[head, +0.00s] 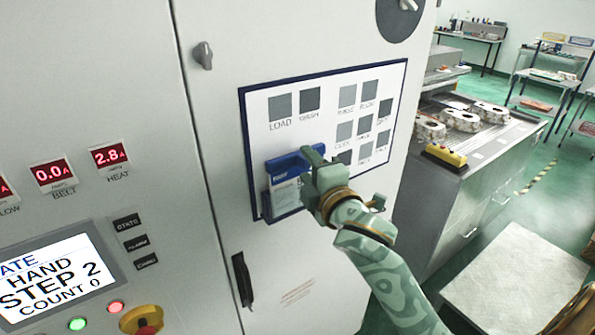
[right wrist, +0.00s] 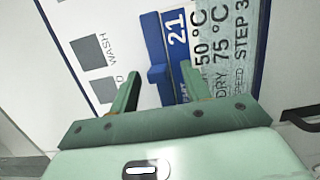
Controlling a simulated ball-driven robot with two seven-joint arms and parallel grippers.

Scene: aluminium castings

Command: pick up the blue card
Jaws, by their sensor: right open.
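The blue card (head: 289,166) is at the lower left of a white, blue-framed panel on the grey cabinet door. Its blue band bears a white 21 and a blue tab (right wrist: 157,75) sticks out from it in the right wrist view; a pale printed face with temperatures and STEP 3 lies beside the band. My right gripper (head: 309,173) is at the card's right side in the head view. In the right wrist view its two green fingers (right wrist: 160,80) are apart, with the tab between them. Whether either finger touches it I cannot tell. My left gripper is not in view.
The panel (head: 324,104) carries several grey labelled squares. A black door handle (head: 243,279) sits below it. A control screen (head: 55,280) with buttons is at the left. A bench with castings (head: 461,119) stands at the right, with open floor beyond.

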